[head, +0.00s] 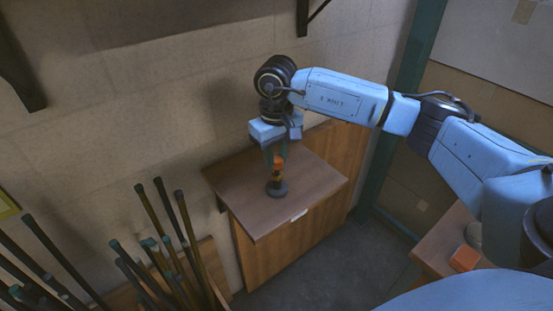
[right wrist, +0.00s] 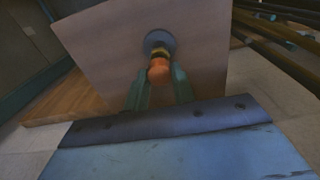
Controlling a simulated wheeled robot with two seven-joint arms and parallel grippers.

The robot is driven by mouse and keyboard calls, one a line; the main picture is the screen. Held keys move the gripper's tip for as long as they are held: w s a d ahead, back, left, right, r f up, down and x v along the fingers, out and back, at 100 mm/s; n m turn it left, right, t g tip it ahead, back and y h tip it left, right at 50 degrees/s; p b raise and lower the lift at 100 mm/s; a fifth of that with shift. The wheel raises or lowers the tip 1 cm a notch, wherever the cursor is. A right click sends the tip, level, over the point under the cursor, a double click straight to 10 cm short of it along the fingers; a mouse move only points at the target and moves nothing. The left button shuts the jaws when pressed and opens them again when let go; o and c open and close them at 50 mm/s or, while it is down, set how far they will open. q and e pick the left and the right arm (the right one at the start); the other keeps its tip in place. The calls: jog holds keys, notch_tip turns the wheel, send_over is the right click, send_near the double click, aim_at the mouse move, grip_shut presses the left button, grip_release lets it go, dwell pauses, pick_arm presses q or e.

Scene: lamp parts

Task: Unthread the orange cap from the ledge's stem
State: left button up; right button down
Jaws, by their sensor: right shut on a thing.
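The orange cap (head: 278,164) sits at the top of a short stem above a dark round base (head: 277,188) on the brown ledge (head: 310,178). A yellowish part of the stem shows just below the cap. My right gripper (head: 277,157) points down over it, with its fingers around the cap. In the right wrist view the two greenish fingers (right wrist: 159,84) are on either side of the orange cap (right wrist: 159,70), and the dark base (right wrist: 160,41) lies beyond it on the ledge (right wrist: 110,45). The exact finger contact is hard to make out. My left gripper is not in view.
Several dark rods with teal ends (head: 160,235) stand in a bin left of the ledge. An orange block (head: 464,258) lies on another wooden surface (head: 440,245) at lower right. A wall stands close behind the ledge. Open floor lies between the two surfaces.

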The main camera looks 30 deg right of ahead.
jog(key=shift+n, duration=0.6)
jog(key=shift+r, duration=0.1)
jog(key=shift+b, duration=0.3)
jog(key=shift+n+b, duration=0.45)
jog(key=shift+n, duration=0.15)
jog(key=shift+n+b, duration=0.45)
jog(key=shift+n, duration=0.35)
jog(key=c, duration=1.3)
grip_release()
